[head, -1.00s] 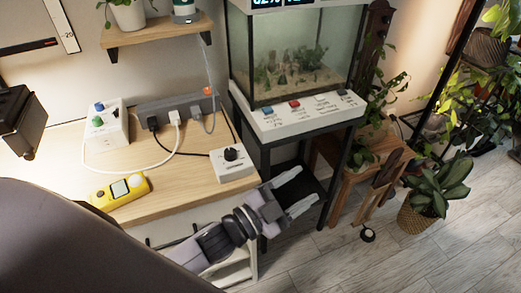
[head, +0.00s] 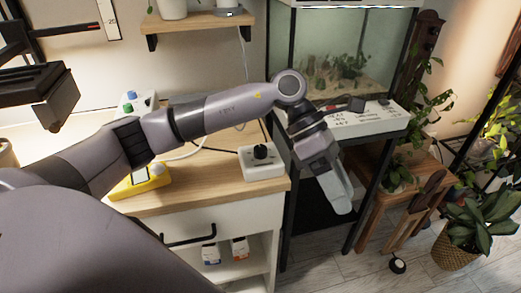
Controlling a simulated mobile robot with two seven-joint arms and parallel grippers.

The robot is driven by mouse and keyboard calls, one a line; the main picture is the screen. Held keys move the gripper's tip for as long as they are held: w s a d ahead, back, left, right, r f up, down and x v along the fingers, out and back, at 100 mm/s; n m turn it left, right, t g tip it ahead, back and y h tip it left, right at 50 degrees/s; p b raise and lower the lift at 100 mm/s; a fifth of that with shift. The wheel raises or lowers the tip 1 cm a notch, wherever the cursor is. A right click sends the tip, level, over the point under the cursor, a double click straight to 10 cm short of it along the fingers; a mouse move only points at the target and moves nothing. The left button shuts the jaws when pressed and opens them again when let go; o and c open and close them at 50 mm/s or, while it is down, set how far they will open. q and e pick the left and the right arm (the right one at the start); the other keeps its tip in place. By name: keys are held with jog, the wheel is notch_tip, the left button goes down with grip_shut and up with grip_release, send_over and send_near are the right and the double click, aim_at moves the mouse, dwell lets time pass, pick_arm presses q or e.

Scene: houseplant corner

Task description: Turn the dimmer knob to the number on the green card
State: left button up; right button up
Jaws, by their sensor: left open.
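The dimmer is a white box (head: 262,169) with a black round knob (head: 260,151) on top, at the right front end of the wooden desk. The numbers on its face are too small to read. I see no green card in the head view. My left arm reaches across above the desk from the left. My left gripper (head: 341,204) is open and empty, pointing down to the right of the dimmer, apart from it, in front of the aquarium stand. My right gripper is not in view.
A yellow device (head: 142,182) and a white box with coloured buttons (head: 137,104) are partly hidden behind my arm. The aquarium (head: 340,65) stands at the back right. A wooden stool (head: 415,190) and a basket plant (head: 470,235) are farther right. A black lamp-like box (head: 50,98) hangs upper left.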

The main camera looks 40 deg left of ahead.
pick_arm(q)
jog(key=w+a+r+t+y+b, duration=0.1)
jog(key=w+a+y, duration=0.15)
jog(key=a, duration=0.35)
jog(key=w+a+t+y+b, duration=0.1)
jog(key=w+a+y, duration=0.1)
jog(key=a+y, duration=0.3)
notch_tip(320, 180, up, 4)
jog(key=y, duration=0.2)
send_over(261, 148)
jog(key=shift+f+t+b, duration=0.1)
jog(key=shift+t+b, duration=0.2)
jog(key=shift+t, duration=0.1)
jog(key=shift+a+f, duration=0.15)
jog(key=shift+f, duration=0.1)
notch_tip(261, 148, down, 6)
jog(key=shift+f+b, duration=0.25)
jog(key=shift+b, duration=0.15)
jog(key=c, duration=1)
